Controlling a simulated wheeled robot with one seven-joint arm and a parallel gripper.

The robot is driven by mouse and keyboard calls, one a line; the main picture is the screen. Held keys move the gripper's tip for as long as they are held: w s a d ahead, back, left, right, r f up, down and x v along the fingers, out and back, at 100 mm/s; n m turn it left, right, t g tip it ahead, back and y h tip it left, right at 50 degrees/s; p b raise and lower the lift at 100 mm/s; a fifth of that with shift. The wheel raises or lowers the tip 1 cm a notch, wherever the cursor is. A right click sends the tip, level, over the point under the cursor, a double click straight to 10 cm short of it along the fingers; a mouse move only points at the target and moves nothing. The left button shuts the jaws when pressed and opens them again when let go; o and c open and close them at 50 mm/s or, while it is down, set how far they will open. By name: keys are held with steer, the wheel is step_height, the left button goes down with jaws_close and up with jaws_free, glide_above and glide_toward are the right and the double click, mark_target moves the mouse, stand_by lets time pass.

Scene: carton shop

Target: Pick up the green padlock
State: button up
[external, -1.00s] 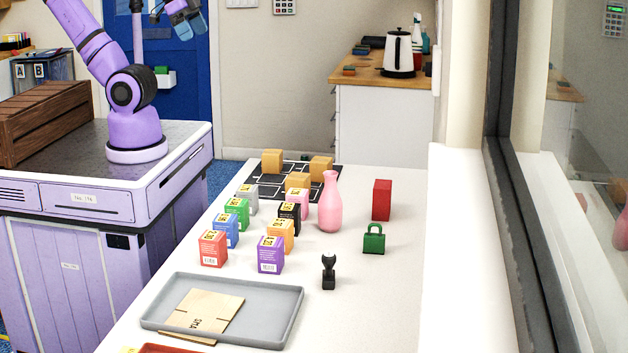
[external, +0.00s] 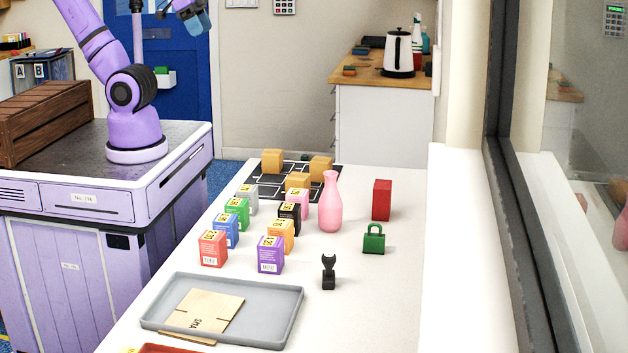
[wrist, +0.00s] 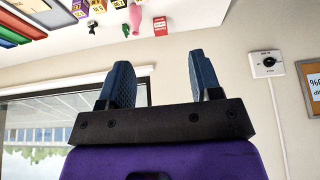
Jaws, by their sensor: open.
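The green padlock (external: 374,239) stands upright on the white table, right of the pink vase (external: 330,203) and in front of the red block (external: 382,200).
A black stamp-like object (external: 328,272) stands in front of the padlock. Several coloured boxes, including a purple one (external: 270,255), stand left of the vase. A grey tray (external: 291,305) is at the front. A window wall runs along the right. The table right of the padlock is clear.

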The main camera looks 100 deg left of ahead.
steer(key=w+d+r, duration=0.2)
steer(key=w, duration=0.6)
steer(key=g, duration=0.5)
glide_above(374, 235)
step_height(374, 235, down, 39)
steer(key=shift+s, duration=0.1)
steer(key=shift+f, duration=3.95)
steer(key=shift+r, duration=0.1)
jaws_close()
